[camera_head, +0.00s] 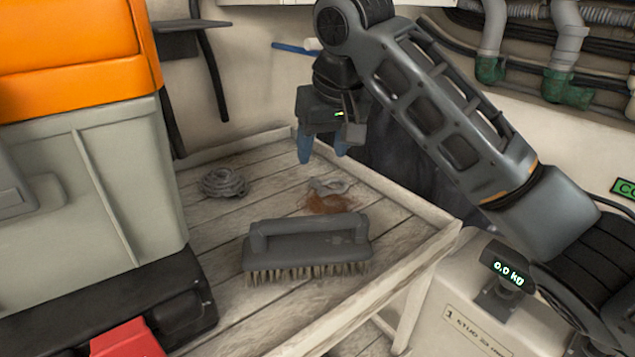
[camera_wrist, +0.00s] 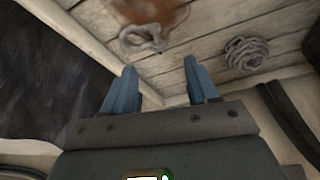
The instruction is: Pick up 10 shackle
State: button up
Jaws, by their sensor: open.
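A small grey metal shackle (camera_head: 328,186) lies on the slatted wooden shelf (camera_head: 210,235), at the far edge of a rust-brown stain. It also shows in the wrist view, where the shackle (camera_wrist: 142,40) lies just beyond my fingertips, beside the stain. My gripper (camera_head: 322,158) hangs above the shelf near its back edge, with its blue fingers pointing down. In the wrist view the two blue fingers of my gripper (camera_wrist: 160,68) are spread apart with nothing between them. The shackle is apart from the fingers.
A grey-handled scrubbing brush (camera_head: 308,245) lies in front of the stain. A coil of grey rope (camera_head: 223,183) lies to the left. A grey and orange case (camera_head: 120,170) stands at far left. The shelf has a raised rim (camera_head: 405,200).

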aim_at(321, 182)
jog(key=shift+x, duration=1.25)
jog(key=f, duration=0.2)
jog(key=w+f, duration=0.1)
jog(key=f, duration=0.1)
jog(key=shift+d+f, duration=0.1)
jog(key=shift+d, duration=0.1)
jog(key=shift+w+f, duration=0.15)
jog(key=shift+f, duration=0.35)
jog(key=shift+c, duration=0.4)
grip_shut()
